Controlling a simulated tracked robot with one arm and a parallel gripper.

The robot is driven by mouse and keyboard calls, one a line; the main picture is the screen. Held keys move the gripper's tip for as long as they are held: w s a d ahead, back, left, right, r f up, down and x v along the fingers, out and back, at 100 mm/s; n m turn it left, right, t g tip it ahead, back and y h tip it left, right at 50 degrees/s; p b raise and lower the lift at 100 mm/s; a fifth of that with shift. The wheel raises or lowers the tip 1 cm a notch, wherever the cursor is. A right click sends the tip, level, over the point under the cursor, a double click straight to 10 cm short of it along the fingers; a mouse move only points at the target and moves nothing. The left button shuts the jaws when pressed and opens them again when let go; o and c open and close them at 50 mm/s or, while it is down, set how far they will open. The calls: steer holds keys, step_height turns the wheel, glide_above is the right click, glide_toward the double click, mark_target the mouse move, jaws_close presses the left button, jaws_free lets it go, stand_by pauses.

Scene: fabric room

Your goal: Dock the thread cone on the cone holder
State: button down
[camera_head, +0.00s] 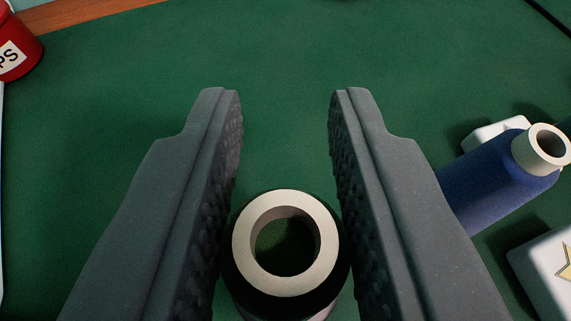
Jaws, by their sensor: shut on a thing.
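A thread cone (287,279) with a cream-coloured ring top and a dark body stands between the fingers of my gripper (286,110). My gripper is shut on it, low between the two grey textured fingers. I look down through the hole in its top. Its lower part is cut off by the bottom edge of the picture. A blue thread cone (500,180) with a cream end lies tilted at the right, outside my right finger. I cannot make out a cone holder for certain.
A green mat (285,50) covers the surface, and its middle beyond my fingers is clear. A red container (17,45) with a white label is at the top left. White blocks stand at the right (550,255), one with a yellow star. A wooden edge (75,14) runs along the top left.

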steer(key=shift+f, duration=0.8)
steer(key=c, duration=1.2)
jaws_free()
steer(key=p+v, duration=0.1)
steer(key=v, duration=1.1)
steer(key=shift+s, duration=0.1)
steer(key=shift+a+r, duration=0.1)
